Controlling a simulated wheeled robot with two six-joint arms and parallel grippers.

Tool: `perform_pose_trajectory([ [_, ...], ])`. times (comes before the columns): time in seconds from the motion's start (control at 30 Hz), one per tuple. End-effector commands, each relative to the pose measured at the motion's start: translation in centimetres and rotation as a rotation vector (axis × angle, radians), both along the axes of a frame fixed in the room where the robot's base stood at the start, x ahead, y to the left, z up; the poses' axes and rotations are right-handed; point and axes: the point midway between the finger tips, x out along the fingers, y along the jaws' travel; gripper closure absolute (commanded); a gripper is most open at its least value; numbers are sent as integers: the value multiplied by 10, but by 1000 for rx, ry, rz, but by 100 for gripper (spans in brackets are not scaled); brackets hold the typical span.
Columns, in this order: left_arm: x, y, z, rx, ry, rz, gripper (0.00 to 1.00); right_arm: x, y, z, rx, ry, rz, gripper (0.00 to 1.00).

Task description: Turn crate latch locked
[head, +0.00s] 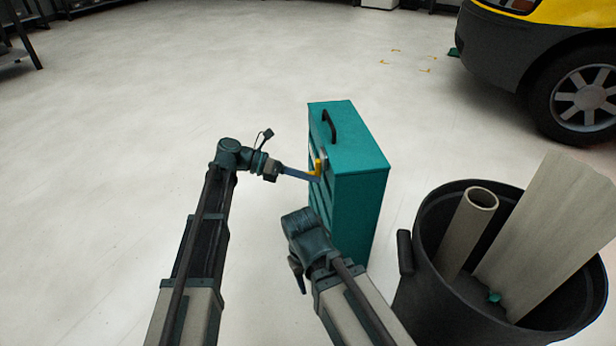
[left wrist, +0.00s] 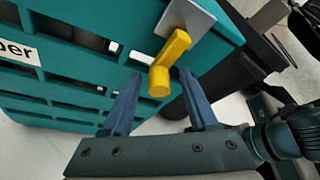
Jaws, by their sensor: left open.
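A teal crate (head: 358,165) with a black top handle stands in the middle of the head view. Its slatted side fills much of the left wrist view (left wrist: 110,25). A yellow latch (head: 318,167) sits on a grey plate (left wrist: 185,17) near the crate's upper edge. In the left wrist view the yellow latch handle (left wrist: 170,60) points down between the fingers. My left gripper (head: 308,177) is open, with its blue fingers (left wrist: 157,95) on either side of the handle's end. I cannot tell whether they touch it. My right arm is in front of the crate, and its fingers are not visible.
A black bin (head: 420,255) with a tube (head: 468,232) and a large sheet (head: 555,235) stands at the right, close to the crate. A yellow car (head: 560,60) is at the back right. The floor at left is clear.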

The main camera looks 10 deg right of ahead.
Motion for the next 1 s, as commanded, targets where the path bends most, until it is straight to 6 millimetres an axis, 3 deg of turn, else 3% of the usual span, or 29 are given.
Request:
perform_pose_trajectory([
  [0.17, 3, 11, 5, 0, 0, 4, 40, 0, 0, 6, 0, 0, 0, 50],
  [0.7, 19, 111, 39, 0, -1, 2, 40, 0, 0, 39, 0, 1, 0, 50],
  [1.0, 21, 130, 43, 0, 1, 0, 40, 0, 0, 43, 0, 1, 0, 50],
])
